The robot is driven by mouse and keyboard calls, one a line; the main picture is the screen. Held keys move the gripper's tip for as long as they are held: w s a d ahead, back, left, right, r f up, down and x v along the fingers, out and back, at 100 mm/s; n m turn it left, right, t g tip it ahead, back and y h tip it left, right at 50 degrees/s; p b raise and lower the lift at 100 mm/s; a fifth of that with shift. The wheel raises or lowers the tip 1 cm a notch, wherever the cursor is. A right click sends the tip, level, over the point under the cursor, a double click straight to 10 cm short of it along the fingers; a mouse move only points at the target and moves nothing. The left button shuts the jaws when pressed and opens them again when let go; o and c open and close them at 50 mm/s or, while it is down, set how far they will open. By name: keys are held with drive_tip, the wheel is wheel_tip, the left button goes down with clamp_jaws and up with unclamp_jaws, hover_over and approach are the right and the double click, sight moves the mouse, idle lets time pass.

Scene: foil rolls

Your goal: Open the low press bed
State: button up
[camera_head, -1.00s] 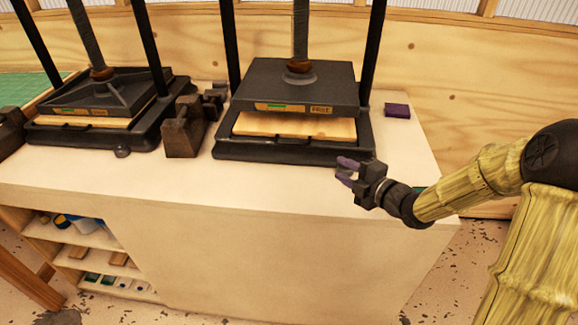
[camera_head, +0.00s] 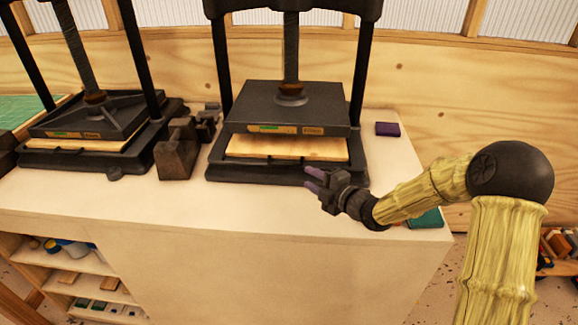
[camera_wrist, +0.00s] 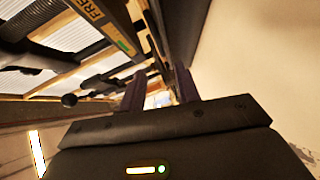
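Two black screw presses stand on the pale bench. The right press has a dark platen (camera_head: 285,108), a wooden bed board (camera_head: 290,149) below it and a black base (camera_head: 232,172). A thin dark bar runs along the board's front edge. The left press (camera_head: 90,118) has a similar board (camera_head: 70,145). I cannot tell which bed the task calls low. My gripper (camera_head: 310,179) has purple fingers, apart and empty, at the front right of the right press's base. The fingers also show apart in the wrist view (camera_wrist: 158,88). Contact with the base or bar cannot be told.
A dark block-like fixture (camera_head: 177,150) stands between the presses. A purple block (camera_head: 387,129) lies right of the right press. A green item (camera_head: 427,217) lies under my forearm. The bench top (camera_head: 200,205) is clear in front of the presses.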

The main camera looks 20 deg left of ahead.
sight(286, 165)
drive_tip(key=p+x, duration=0.1)
drive_tip(key=x, duration=0.8)
drive_tip(key=shift+w+a+f, duration=0.1)
drive_tip(key=shift+w+a, duration=0.05)
drive_tip(key=shift+a, duration=0.15)
